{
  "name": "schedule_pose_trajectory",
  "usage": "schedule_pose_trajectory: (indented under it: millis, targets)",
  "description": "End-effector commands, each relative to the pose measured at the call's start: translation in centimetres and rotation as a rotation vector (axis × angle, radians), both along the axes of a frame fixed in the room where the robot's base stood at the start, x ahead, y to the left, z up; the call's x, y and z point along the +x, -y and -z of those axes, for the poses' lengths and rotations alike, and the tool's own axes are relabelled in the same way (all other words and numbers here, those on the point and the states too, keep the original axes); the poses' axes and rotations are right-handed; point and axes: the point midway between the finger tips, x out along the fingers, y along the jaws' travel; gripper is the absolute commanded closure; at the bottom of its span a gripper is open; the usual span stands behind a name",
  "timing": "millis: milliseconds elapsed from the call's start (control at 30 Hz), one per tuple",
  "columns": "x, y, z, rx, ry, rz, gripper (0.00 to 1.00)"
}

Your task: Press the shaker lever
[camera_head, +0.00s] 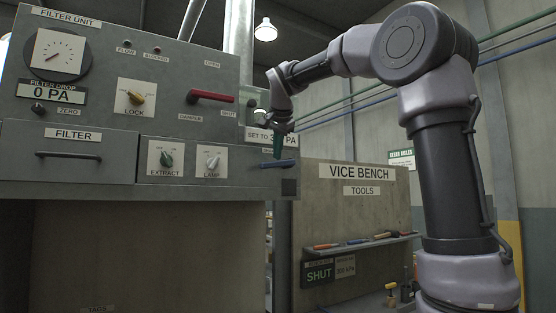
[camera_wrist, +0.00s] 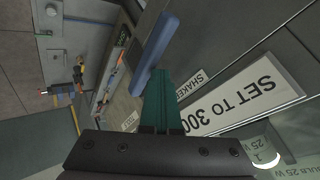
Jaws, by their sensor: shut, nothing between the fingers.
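The shaker lever is a blue bar handle (camera_head: 278,164) at the right end of the filter unit's front, lying about level. In the wrist view the blue handle (camera_wrist: 156,52) runs up and right from beside my fingertips, with a partly covered "SHAKER" label (camera_wrist: 190,86) close by. My gripper (camera_head: 277,154) points down with its green fingers shut and empty, just above the handle. In the wrist view my green fingers (camera_wrist: 162,98) reach the handle's near end. I cannot tell whether they touch it.
A "SET TO" sign (camera_head: 271,137) is behind my gripper. The vice bench panel (camera_head: 350,220) stands to the right, with a tool shelf (camera_head: 362,242) lower down.

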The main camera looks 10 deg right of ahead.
Motion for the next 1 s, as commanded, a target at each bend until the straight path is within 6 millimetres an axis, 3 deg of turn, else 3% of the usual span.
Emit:
schedule_pose_trajectory:
  millis: [1000]
  targets:
    - [0.0,0.0,1.3,0.0,-0.002,0.001,1.0]
